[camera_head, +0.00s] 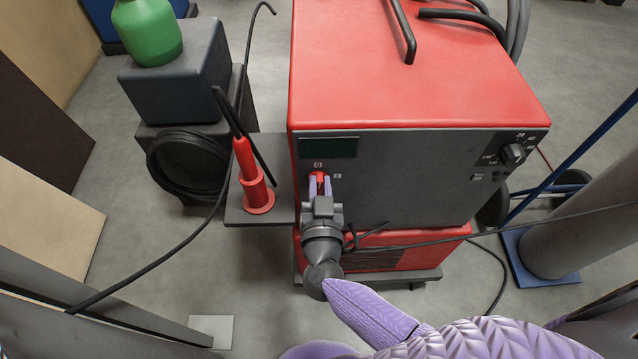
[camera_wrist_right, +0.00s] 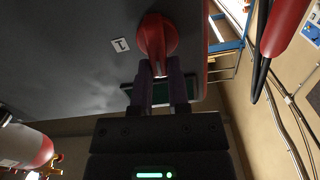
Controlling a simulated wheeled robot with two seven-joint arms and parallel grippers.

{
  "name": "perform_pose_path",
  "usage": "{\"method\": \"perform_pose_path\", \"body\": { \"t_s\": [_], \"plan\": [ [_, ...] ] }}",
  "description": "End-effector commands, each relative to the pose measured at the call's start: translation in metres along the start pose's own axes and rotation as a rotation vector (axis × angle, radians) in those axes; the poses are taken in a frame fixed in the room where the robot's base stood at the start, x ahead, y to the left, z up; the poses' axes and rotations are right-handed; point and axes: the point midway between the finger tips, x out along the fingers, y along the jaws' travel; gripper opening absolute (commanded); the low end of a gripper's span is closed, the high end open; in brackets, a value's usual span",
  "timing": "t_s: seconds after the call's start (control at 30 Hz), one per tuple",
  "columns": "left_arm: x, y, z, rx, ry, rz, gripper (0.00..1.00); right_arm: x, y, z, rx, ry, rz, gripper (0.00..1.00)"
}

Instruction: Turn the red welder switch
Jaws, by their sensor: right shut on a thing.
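The red welder switch (camera_head: 319,177) is on the dark front panel (camera_head: 420,180) of the red welder (camera_head: 400,80), near the panel's left edge below a small dark display (camera_head: 329,147). My right gripper (camera_head: 320,187) reaches up to the panel from below, and its fingers are shut on the switch. In the right wrist view, the red switch (camera_wrist_right: 157,42) shows between and beyond the tips of the two fingers (camera_wrist_right: 160,75). The fingers hide part of the switch in both views. My left gripper is not in view.
A red torch holder (camera_head: 250,180) stands on a side shelf left of the welder, with black cables. A green cylinder (camera_head: 147,32) and dark boxes are at the upper left. A black knob (camera_head: 512,154) is on the panel's right. A grey post (camera_head: 580,225) stands at the right.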

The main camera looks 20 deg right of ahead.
Motion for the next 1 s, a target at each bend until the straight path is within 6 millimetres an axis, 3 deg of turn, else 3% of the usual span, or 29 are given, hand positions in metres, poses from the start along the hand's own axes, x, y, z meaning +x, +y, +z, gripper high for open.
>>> {"method": "perform_pose_path", "body": {
  "t_s": [1.0],
  "plan": [
    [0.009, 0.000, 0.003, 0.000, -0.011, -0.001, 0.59, -0.001, 0.016, 0.011, 0.939, -0.003, 0.002, 0.00]
  ]
}}
